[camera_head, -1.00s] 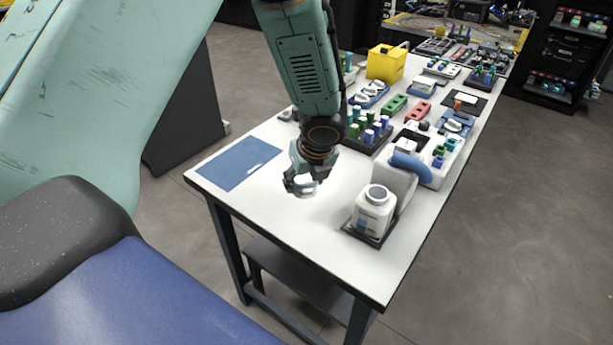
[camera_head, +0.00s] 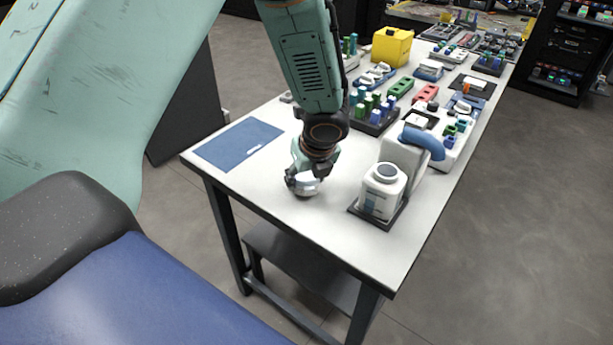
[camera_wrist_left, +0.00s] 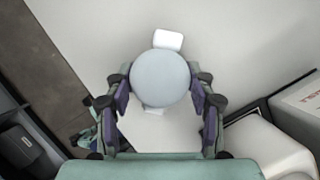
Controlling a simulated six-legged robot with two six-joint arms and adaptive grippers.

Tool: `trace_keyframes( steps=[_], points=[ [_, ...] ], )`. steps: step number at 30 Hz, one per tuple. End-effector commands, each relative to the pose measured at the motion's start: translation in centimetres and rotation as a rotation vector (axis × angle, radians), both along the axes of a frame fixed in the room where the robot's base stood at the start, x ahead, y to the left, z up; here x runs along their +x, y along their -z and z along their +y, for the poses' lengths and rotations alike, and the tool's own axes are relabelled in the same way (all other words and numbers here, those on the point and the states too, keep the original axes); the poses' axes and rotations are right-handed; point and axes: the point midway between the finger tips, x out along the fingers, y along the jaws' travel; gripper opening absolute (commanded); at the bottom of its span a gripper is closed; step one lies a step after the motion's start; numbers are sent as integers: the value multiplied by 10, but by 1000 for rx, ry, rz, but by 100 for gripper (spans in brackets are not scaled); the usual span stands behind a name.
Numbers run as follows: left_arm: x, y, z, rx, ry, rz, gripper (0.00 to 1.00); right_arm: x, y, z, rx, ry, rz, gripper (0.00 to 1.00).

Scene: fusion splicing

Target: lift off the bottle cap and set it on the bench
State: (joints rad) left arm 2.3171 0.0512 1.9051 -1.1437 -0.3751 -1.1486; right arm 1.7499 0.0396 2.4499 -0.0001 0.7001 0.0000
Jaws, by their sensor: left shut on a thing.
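My left gripper (camera_head: 304,182) is shut on the bottle cap (camera_head: 307,187), a pale piece low over the front part of the bench (camera_head: 330,225). In the left wrist view the cap (camera_wrist_left: 160,78) is a round light-grey disc between the two fingers (camera_wrist_left: 160,100), with pale tabs showing beyond its edge. I cannot tell whether it touches the bench. The white bottle (camera_head: 382,195) stands upright to the right of the gripper, apart from it, with a grey round top showing. My right gripper is not in view.
A dark tray (camera_head: 402,214) lies under the bottle. A white device with a blue curved part (camera_head: 424,142) stands behind it. A blue mat (camera_head: 238,143) lies at the left. Racks with coloured pieces (camera_head: 374,112) and a yellow box (camera_head: 391,47) are farther back. The front bench area is clear.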

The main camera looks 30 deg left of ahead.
Motion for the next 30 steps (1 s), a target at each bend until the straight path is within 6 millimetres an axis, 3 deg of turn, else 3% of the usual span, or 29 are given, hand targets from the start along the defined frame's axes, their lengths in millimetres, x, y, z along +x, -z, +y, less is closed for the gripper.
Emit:
trace_keyframes(
  steps=[30],
  points=[
    [-2, 9, -1, 1, 1, -1, 27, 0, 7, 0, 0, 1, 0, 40]
  ],
)
